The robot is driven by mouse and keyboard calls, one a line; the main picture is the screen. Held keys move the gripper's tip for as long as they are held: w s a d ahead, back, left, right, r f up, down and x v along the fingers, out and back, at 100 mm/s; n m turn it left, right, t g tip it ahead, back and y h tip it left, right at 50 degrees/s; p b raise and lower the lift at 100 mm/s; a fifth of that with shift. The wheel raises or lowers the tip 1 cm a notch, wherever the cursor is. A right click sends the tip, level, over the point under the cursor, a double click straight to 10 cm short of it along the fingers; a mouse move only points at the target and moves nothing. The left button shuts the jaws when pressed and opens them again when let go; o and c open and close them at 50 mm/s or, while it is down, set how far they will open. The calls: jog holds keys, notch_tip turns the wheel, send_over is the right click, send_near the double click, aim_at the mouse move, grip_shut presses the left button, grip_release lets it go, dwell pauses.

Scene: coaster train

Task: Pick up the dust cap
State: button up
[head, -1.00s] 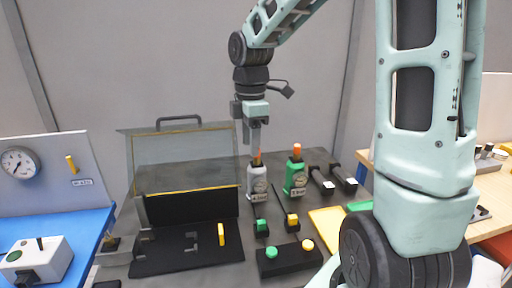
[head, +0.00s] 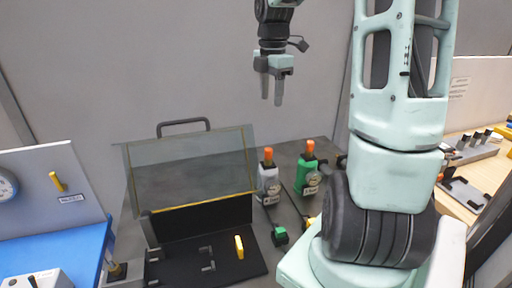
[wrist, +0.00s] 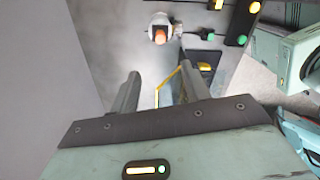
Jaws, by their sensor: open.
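An orange cap (head: 268,150) sits on top of the grey bottle (head: 269,183) on the dark bench. A second orange cap (head: 310,146) tops the green bottle (head: 308,180) to its right. I cannot tell which of the two is the dust cap. My gripper (head: 272,98) is open and empty, pointing down, well above the grey bottle. In the wrist view my gripper (wrist: 160,76) shows its two fingers apart with nothing between them. An orange cap (wrist: 160,36) on a pale bottle lies beyond the fingertips there.
A clear hinged cover with a yellow edge (head: 205,200) stands behind a black plate with a yellow handle (head: 239,247). A green block (head: 280,236) sits in front of the bottles. A blue table (head: 60,252) is at left, a wooden one (head: 468,196) at right.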

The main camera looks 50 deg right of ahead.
jog(key=p, duration=0.2)
send_over(269, 149)
jog(key=f, duration=1.1)
jog(key=shift+w+f, duration=0.2)
jog(key=shift+f, duration=0.2)
jog(key=shift+s+f, duration=0.2)
jog(key=shift+f, duration=2.55)
grip_shut()
